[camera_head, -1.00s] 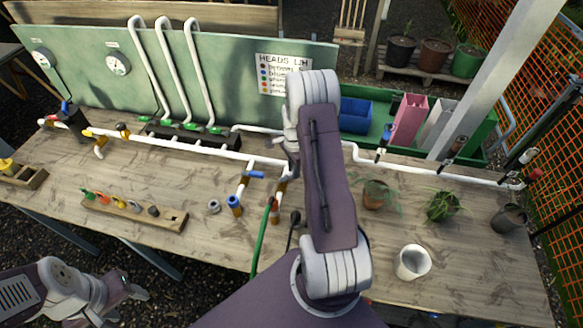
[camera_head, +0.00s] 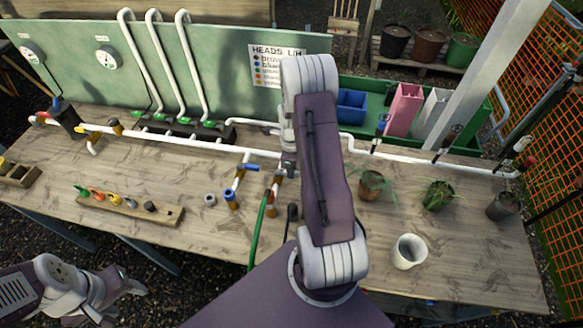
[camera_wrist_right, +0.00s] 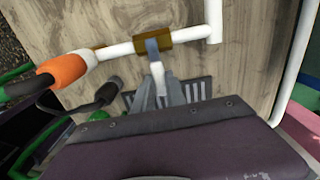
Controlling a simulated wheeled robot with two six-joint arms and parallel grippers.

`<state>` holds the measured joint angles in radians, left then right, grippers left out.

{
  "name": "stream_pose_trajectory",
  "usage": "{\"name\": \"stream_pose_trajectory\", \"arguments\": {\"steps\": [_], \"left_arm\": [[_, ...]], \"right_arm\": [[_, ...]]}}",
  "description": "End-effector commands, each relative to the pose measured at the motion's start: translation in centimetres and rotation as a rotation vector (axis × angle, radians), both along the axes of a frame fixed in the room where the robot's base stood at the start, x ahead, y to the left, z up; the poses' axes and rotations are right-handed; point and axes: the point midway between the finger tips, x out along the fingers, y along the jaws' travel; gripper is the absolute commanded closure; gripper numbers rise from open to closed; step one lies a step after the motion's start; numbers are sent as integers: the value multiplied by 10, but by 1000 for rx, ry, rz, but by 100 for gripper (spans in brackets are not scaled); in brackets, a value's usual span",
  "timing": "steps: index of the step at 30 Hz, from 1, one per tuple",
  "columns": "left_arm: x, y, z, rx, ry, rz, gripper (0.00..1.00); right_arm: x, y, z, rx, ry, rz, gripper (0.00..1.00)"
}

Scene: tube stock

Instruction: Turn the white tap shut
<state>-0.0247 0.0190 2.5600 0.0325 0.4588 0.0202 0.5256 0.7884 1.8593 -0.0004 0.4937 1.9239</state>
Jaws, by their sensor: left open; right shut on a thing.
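In the right wrist view the white tap has a brass body (camera_wrist_right: 180,38) on a white pipe and a blue-grey lever with a white grip (camera_wrist_right: 158,70). My right gripper (camera_wrist_right: 160,88) is shut on that white grip; the lever points from the body toward the gripper. My left gripper (camera_head: 130,288) is open and empty at the lower left, off the table's front edge.
A tap with a blue lever (camera_head: 247,167) and a green hose (camera_head: 258,230) are close left of my right arm. Potted plants (camera_head: 372,185) and a white cup (camera_head: 409,251) stand to its right.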

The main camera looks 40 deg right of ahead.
Motion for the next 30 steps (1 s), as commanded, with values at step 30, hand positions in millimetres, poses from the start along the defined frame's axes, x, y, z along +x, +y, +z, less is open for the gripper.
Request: {"name": "stream_pose_trajectory", "arguments": {"steps": [30], "left_arm": [[0, 0, -1, 0, 0, 0, 46]], "right_arm": [[-1, 1, 2, -1, -2, -34, 62]]}}
